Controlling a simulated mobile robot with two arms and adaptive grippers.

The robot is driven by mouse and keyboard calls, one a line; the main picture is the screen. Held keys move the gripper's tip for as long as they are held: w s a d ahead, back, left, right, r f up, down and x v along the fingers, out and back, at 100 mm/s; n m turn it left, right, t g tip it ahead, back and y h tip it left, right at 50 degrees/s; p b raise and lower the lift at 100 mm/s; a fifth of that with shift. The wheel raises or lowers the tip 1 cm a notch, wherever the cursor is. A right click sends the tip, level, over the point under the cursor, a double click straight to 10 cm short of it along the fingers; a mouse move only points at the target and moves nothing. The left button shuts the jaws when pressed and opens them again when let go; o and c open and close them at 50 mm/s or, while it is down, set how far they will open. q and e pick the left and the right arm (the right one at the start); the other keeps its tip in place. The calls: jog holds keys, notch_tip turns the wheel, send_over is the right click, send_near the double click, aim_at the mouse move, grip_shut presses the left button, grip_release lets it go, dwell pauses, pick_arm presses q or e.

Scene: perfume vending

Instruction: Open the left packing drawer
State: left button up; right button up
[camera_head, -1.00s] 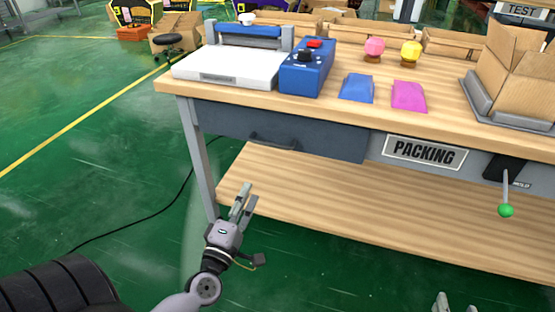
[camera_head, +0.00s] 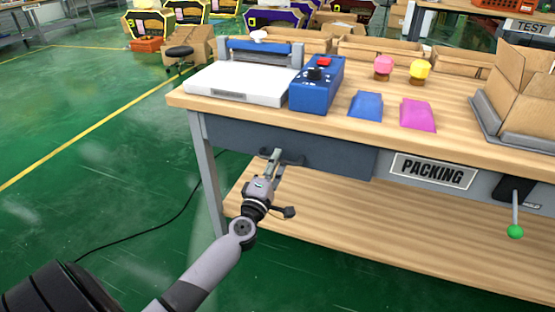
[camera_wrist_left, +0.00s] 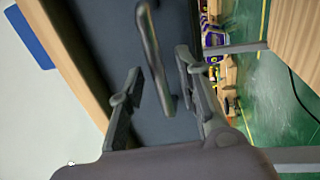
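The left packing drawer (camera_head: 338,158) has a dark grey front under the left half of the packing table's top and looks shut. Its dark bar handle (camera_head: 294,162) is partly hidden by my left gripper (camera_head: 272,164), which is at the drawer front. In the left wrist view, the handle (camera_wrist_left: 152,52) runs between the two fingers of the open left gripper (camera_wrist_left: 157,84). The fingers stand on either side of it, with visible gaps. My right gripper is not in view.
The wooden packing table (camera_head: 450,150) carries a sealer, a blue control box (camera_head: 316,92), blue and pink packets and an open carton (camera_head: 525,92). A lower shelf (camera_head: 330,215) lies under the drawer. A green-knobbed lever (camera_head: 515,231) hangs at right.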

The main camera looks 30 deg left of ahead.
pick_arm(q)
jog(key=shift+w+a+r, duration=0.15)
jog(key=shift+w, duration=0.5)
jog(key=shift+c, duration=0.5)
grip_shut()
